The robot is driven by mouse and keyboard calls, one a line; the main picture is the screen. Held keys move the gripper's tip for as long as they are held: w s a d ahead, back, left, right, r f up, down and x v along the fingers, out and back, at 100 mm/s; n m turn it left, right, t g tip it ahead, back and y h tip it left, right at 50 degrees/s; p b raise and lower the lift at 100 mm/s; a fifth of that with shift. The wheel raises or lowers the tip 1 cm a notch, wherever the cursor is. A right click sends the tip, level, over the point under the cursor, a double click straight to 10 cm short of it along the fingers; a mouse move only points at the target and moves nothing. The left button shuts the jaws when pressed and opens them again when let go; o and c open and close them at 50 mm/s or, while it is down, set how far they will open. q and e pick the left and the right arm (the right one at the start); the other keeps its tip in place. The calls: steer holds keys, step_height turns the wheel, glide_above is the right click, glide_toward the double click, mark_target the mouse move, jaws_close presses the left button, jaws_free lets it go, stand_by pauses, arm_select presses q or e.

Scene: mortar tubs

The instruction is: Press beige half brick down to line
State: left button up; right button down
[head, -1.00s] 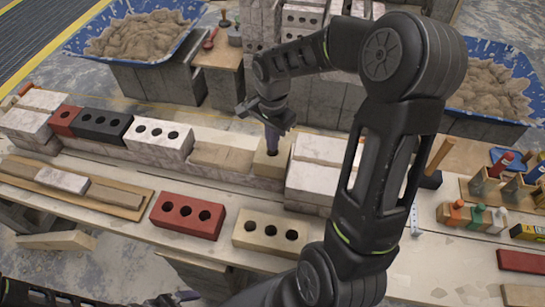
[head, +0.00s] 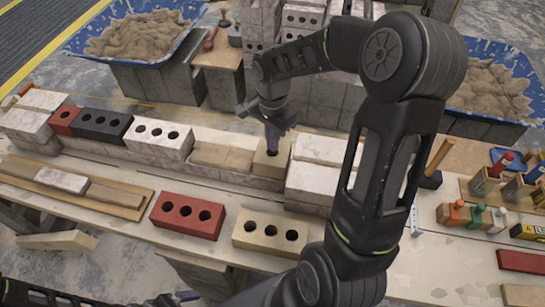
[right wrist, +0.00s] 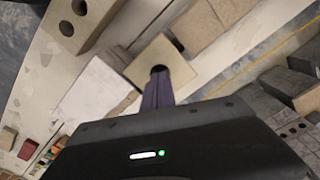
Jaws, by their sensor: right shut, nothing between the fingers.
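The beige half brick (head: 270,165) stands in the wall row on the long bench, between a flat beige course on its left and white-grey blocks on its right. My right gripper (head: 271,146) is shut and points down at the half brick's top, by its one hole. In the right wrist view the purple fingers (right wrist: 158,78) overlap the dark hole of the half brick (right wrist: 170,52). I cannot tell whether they touch its top or enter the hole. Only a bit of my left gripper (head: 180,298) shows at the bottom edge; its jaws are unclear.
A red brick (head: 187,215) and a beige three-hole brick (head: 269,231) lie in front of the wall. Red, black and white bricks (head: 158,138) continue the row leftward. Mortar tubs (head: 130,62) stand behind. Tools on the right stand near a hammer (head: 432,178).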

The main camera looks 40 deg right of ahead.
steer(key=shift+f+b, duration=1.15)
steer(key=shift+f, duration=0.05)
stand_by(2.5)
steer(key=shift+r, duration=0.15)
steer(key=shift+r+p, duration=1.8)
steer(key=shift+r, duration=0.65)
